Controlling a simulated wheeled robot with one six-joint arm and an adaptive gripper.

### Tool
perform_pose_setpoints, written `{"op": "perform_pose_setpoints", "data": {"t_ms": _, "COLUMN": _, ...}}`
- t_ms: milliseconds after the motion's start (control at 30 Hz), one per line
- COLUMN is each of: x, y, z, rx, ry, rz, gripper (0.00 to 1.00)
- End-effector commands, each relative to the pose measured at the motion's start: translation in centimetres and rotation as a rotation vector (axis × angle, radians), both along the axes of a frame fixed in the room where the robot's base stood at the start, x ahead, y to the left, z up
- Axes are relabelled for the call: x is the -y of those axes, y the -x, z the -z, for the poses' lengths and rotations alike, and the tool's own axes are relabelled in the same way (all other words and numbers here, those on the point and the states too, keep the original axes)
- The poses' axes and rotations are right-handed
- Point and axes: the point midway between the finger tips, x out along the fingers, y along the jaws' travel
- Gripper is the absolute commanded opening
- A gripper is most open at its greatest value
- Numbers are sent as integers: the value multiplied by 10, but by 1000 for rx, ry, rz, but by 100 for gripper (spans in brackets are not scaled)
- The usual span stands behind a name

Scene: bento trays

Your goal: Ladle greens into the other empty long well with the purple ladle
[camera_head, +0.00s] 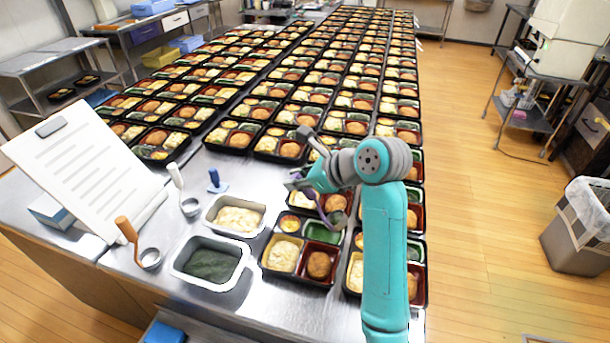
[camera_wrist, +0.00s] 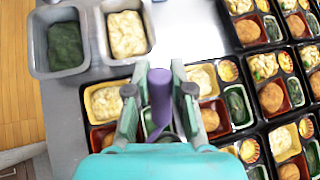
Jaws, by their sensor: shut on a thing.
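My gripper (camera_wrist: 160,108) is shut on the purple ladle, whose handle (camera_wrist: 160,90) stands between the fingers in the wrist view. In the head view the gripper (camera_head: 308,183) hangs over the nearest trays, with the ladle (camera_head: 325,216) slanting down below it. I cannot tell what the ladle bowl holds. The nearest black tray (camera_head: 268,268) has a bright green long well (camera_head: 322,233) that looks empty, beside yellow food, a cutlet and a small cup. The pan of greens (camera_head: 244,262) stands left of this tray. Greens also show in their pan in the wrist view (camera_wrist: 65,45).
A pan of pale yellow food (camera_head: 237,218) stands behind the greens pan. An orange-handled ladle (camera_head: 130,236) and a white-handled ladle (camera_head: 180,185) stand to the left, near a clipboard (camera_head: 85,165). Rows of filled trays stretch away behind my gripper.

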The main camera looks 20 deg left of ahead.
Motion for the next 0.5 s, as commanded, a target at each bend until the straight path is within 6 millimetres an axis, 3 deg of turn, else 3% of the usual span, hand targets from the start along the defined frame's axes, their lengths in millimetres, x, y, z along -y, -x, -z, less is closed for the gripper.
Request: {"op": "perform_pose_setpoints", "data": {"t_ms": 500, "x": -30, "y": 0, "z": 27, "rx": -8, "ry": 241, "rz": -2, "gripper": 0}}
